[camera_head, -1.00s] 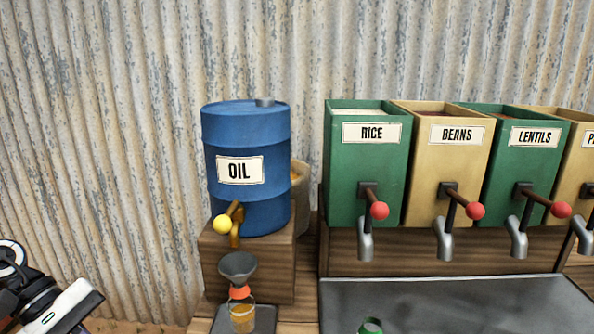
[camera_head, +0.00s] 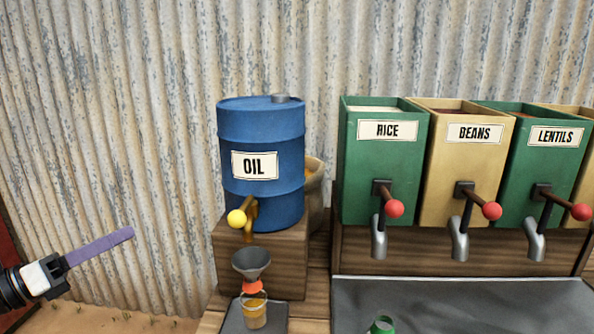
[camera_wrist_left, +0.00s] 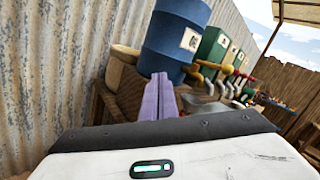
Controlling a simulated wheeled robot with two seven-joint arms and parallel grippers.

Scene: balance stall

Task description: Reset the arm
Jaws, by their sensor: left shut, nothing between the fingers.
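My left gripper (camera_head: 128,235) comes in from the lower left of the head view. Its purple fingers are closed together with nothing between them. They point right, toward the blue oil barrel (camera_head: 262,140), and are well apart from it. In the left wrist view the shut fingers (camera_wrist_left: 158,97) show in front of the barrel (camera_wrist_left: 172,40). My right gripper is not in view.
The barrel has a yellow-knobbed tap (camera_head: 237,217) above a grey funnel (camera_head: 251,263) and a small jar (camera_head: 254,314). Rice (camera_head: 380,165), beans (camera_head: 470,170) and lentils (camera_head: 540,175) bins stand right, above a grey tray (camera_head: 450,300). A corrugated wall (camera_head: 120,130) stands behind.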

